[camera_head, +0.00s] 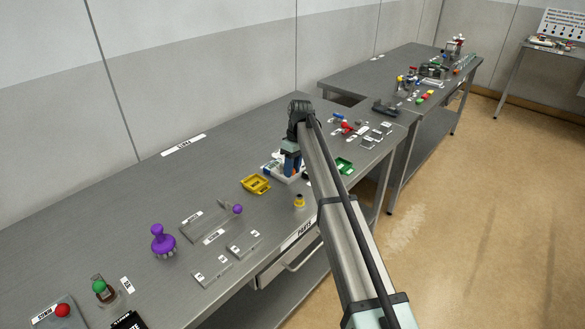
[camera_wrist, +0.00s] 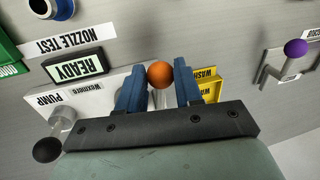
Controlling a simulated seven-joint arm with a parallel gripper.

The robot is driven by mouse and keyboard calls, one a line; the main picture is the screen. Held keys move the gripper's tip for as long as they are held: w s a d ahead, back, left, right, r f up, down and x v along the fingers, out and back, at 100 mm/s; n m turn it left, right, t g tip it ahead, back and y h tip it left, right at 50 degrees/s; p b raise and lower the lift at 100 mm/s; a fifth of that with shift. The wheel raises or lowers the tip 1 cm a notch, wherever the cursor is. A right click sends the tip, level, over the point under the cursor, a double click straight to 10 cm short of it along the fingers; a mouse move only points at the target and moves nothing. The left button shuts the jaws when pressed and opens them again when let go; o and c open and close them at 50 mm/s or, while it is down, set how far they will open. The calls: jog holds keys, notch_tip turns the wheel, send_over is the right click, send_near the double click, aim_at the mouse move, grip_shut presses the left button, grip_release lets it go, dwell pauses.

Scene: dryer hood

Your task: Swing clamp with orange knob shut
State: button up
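The orange knob (camera_wrist: 160,74) of the clamp is in the wrist view, between the tips of my blue fingers. My gripper (camera_wrist: 158,78) is open, with one finger on each side of the knob. The gaps are small, and I cannot tell whether either finger touches it. Much of the clamp below the knob is hidden by the knob and fingers.
Close by are a READY display (camera_wrist: 80,66), a black knob (camera_wrist: 47,150) by the PUMP label, and a yellow tray (camera_head: 255,184). A purple-knobbed clamp (camera_wrist: 295,48) stands to the right. In the head view a small yellow-topped part (camera_head: 299,201) sits near the front edge.

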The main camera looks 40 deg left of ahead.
grip_shut()
jog(key=shift+s, duration=0.1)
dwell(0.3)
jog(key=m, duration=0.1)
jog(key=s+m, duration=0.1)
jog(key=m, duration=0.1)
jog(key=shift+s+a+m+y, duration=0.2)
jog(key=shift+s+m+y, duration=0.1)
jog(key=shift+y, duration=0.1)
jog(key=m, duration=0.1)
jog(key=s+a+m, duration=0.1)
jog(key=m, duration=0.1)
jog(key=shift+s+m+y, duration=0.3)
jog(key=m, duration=0.1)
jog(key=s+a+m, duration=0.1)
jog(key=m, duration=0.1)
jog(key=a+m+t, duration=0.1)
jog(key=m, duration=0.1)
jog(key=shift+s+a+y, duration=0.1)
jog(key=shift+s+y, duration=0.15)
jog(key=shift+y, duration=0.15)
jog(key=shift+s+a+m+t, duration=0.15)
jog(key=shift+a+m, duration=0.3)
jog(key=shift+m, duration=0.6)
jog(key=shift+a+m+t, duration=0.25)
jog(key=shift+a+m, duration=0.2)
jog(key=shift+m, duration=0.6)
jog(key=o, duration=0.5)
grip_release()
